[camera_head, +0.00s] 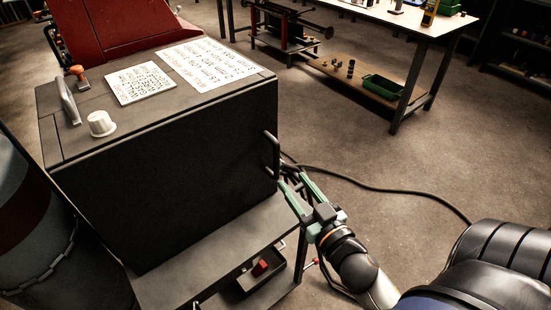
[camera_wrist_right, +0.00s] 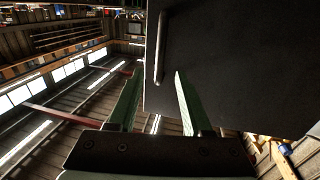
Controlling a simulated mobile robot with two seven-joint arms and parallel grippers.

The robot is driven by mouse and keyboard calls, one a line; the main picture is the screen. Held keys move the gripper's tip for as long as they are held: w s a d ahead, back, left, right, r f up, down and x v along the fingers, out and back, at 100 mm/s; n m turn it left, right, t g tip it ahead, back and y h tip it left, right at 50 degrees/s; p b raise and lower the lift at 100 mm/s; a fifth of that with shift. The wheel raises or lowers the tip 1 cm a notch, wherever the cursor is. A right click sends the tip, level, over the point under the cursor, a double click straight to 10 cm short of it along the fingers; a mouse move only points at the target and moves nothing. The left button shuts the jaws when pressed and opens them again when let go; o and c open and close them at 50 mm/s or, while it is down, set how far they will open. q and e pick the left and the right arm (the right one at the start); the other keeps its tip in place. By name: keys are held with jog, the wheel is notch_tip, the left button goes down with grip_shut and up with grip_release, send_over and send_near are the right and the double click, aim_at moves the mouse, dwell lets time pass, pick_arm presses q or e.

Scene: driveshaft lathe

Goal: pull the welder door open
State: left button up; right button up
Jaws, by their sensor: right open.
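The welder (camera_head: 165,160) is a dark box on a stand at the left of the head view. Its large dark side panel, the door, looks flush with the box. A dark bar handle (camera_head: 271,155) stands near the panel's right edge; in the right wrist view the handle (camera_wrist_right: 160,48) lies beyond the fingertips, in line with the gap between them. My right gripper (camera_head: 293,181) is open and empty, just below and right of the handle. Its green fingers (camera_wrist_right: 158,75) show spread apart in the right wrist view. Whether a finger touches the panel is unclear. My left gripper is out of view.
The welder's top carries a white knob (camera_head: 101,123), printed labels (camera_head: 211,67) and a grey top handle (camera_head: 67,101). A lower shelf (camera_head: 215,255) and a black cable (camera_head: 375,188) are close by my right arm. A workbench (camera_head: 400,20) stands behind; the floor between is clear.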

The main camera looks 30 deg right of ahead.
aim_at(278, 162)
jog(key=w, duration=0.6)
jog(key=w+d, duration=0.1)
jog(key=w, duration=0.2)
jog(key=shift+w+p, duration=0.15)
jog(key=shift+p, duration=0.25)
grip_shut()
dwell(1.0)
